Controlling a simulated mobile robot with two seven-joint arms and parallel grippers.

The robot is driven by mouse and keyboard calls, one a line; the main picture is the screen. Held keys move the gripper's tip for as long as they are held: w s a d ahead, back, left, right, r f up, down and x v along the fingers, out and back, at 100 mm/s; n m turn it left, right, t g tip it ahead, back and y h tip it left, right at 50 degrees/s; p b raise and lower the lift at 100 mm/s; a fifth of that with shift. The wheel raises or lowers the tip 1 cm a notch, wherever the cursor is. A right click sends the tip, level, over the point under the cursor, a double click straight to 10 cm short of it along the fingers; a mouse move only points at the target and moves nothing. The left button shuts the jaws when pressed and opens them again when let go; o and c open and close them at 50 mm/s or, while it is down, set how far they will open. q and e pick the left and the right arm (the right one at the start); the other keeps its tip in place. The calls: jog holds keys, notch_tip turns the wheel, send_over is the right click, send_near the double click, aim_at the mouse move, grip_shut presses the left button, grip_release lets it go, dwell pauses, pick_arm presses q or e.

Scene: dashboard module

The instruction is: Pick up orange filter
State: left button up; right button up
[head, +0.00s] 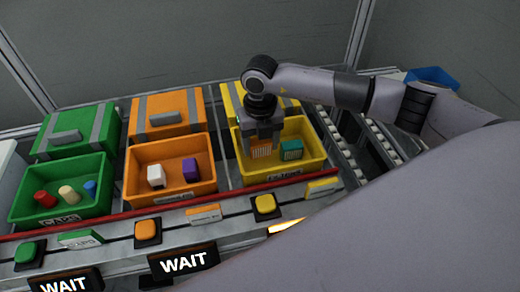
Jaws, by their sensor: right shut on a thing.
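The orange filter (261,151) is in the yellow bin (306,171), a small ribbed block in the left part of that bin. My right gripper (262,143) points down over the yellow bin and is shut on the orange filter. The gripper body hides the filter's upper part. I cannot tell whether the filter touches the bin floor. A teal filter (291,150) stands just right of the gripper in the same bin. My left gripper is not in view.
An orange bin (172,187) holds a white block (156,176) and a purple block (190,170). A green bin (62,208) holds several small caps. A red rail (142,211) and buttons run along the front. A blue tray (433,76) sits back right.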

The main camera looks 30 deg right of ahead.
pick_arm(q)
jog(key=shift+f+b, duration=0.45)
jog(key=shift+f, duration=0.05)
pick_arm(e)
notch_tip(320, 180, up, 16)
jog(key=shift+r, duration=0.25)
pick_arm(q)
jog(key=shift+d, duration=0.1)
pick_arm(e)
jog(key=shift+d, duration=0.1)
